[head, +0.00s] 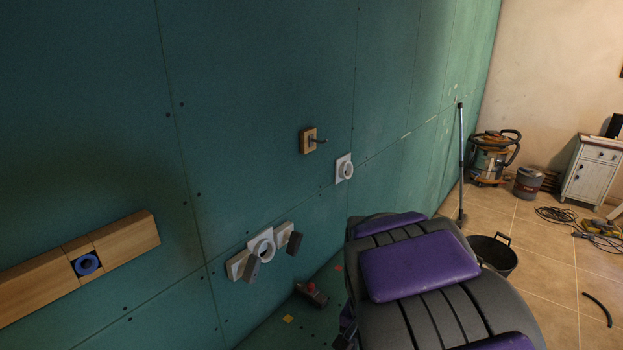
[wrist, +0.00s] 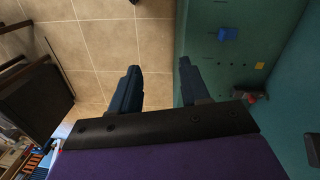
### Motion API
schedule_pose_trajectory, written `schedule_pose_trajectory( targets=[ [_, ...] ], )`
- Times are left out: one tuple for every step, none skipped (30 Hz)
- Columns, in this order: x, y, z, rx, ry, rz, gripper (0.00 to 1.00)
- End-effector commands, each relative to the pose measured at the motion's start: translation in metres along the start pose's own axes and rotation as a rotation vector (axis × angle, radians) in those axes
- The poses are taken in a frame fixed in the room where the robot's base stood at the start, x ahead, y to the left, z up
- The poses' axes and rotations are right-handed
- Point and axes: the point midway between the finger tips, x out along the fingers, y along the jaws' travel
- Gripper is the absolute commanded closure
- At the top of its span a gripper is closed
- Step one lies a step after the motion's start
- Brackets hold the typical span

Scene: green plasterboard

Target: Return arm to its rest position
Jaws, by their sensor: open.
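My gripper (wrist: 158,82) shows in the wrist view. Its two dark fingers stand apart with nothing between them. Tiled floor fills the gap, with the edge of a green surface by the right finger. The gripper touches nothing that I can see. In the head view I cannot make out the fingers. My own grey and purple body fills the lower right there.
The green wall (head: 260,120) carries a wooden block with a peg (head: 309,141), a white socket (head: 344,169), a white round fitting (head: 262,246) and a wooden beam (head: 125,239). A red-grey tool (head: 312,294) lies low. A black bucket (head: 493,254) stands right.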

Motion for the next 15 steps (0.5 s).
schedule_pose_trajectory(
  targets=[
    [-0.008,0.013,0.013,-0.018,-0.006,-0.004,0.54],
    [-0.011,0.021,0.021,-0.034,-0.013,-0.002,0.54],
    [-0.015,0.030,0.031,-0.055,-0.019,-0.002,0.54],
    [-0.019,0.037,0.039,-0.070,-0.023,-0.005,0.54],
    [-0.021,0.044,0.047,-0.088,-0.030,-0.004,0.54],
    [-0.023,0.053,0.058,-0.111,-0.038,-0.006,0.54],
    [-0.025,0.059,0.066,-0.128,-0.042,-0.007,0.54],
    [-0.027,0.065,0.074,-0.148,-0.046,-0.008,0.54],
    [-0.029,0.073,0.085,-0.173,-0.052,-0.011,0.54],
    [-0.030,0.079,0.094,-0.193,-0.057,-0.013,0.54],
    [-0.030,0.085,0.103,-0.214,-0.064,-0.013,0.54],
    [-0.031,0.092,0.114,-0.242,-0.071,-0.015,0.54],
    [-0.032,0.098,0.122,-0.264,-0.074,-0.016,0.54],
    [-0.032,0.103,0.131,-0.286,-0.080,-0.017,0.54],
    [-0.031,0.110,0.143,-0.315,-0.089,-0.019,0.54]
  ],
)
